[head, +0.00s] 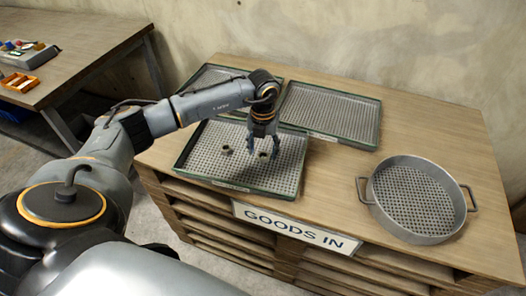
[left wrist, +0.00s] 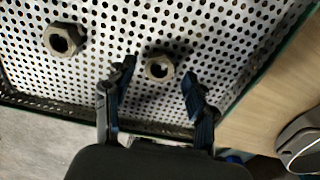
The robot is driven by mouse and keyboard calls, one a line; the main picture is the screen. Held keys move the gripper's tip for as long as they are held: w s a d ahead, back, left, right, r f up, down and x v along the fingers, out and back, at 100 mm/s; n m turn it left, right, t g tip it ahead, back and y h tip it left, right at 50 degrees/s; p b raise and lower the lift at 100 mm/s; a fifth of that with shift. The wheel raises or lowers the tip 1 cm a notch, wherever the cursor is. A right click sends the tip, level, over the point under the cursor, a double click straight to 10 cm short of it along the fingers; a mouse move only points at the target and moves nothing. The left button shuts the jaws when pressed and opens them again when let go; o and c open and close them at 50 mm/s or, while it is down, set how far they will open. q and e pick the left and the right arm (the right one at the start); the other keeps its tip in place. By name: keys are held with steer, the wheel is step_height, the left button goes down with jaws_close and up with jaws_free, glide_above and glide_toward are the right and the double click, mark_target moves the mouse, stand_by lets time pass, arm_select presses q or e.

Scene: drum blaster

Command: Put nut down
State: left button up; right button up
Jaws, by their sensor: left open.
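Two grey nuts lie on the perforated bottom of the front-left tray (head: 205,162). One nut (head: 226,150) lies to the left, clear of the fingers; it shows in the left wrist view (left wrist: 63,40) at the upper left. The other nut (head: 263,155) is just by my left gripper (head: 262,152). In the left wrist view this nut (left wrist: 159,67) sits between and slightly beyond the open fingertips (left wrist: 157,75), with a gap on either side. My left gripper is open and holds nothing, pointing down over the tray. My right gripper is not in view.
Two more perforated trays (head: 335,112) (head: 214,76) stand behind, looking empty. A round metal sieve with handles (head: 413,198) stands at the right. A "GOODS IN" sign (head: 295,227) is on the table's front edge. Another table with an orange bin (head: 30,83) is at the far left.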

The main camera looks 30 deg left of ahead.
mark_target(263, 155)
arm_select(q)
step_height(263, 155, up, 11)
steer(key=shift+f+b, duration=0.2)
steer(key=shift+b, duration=0.2)
stand_by(0.4)
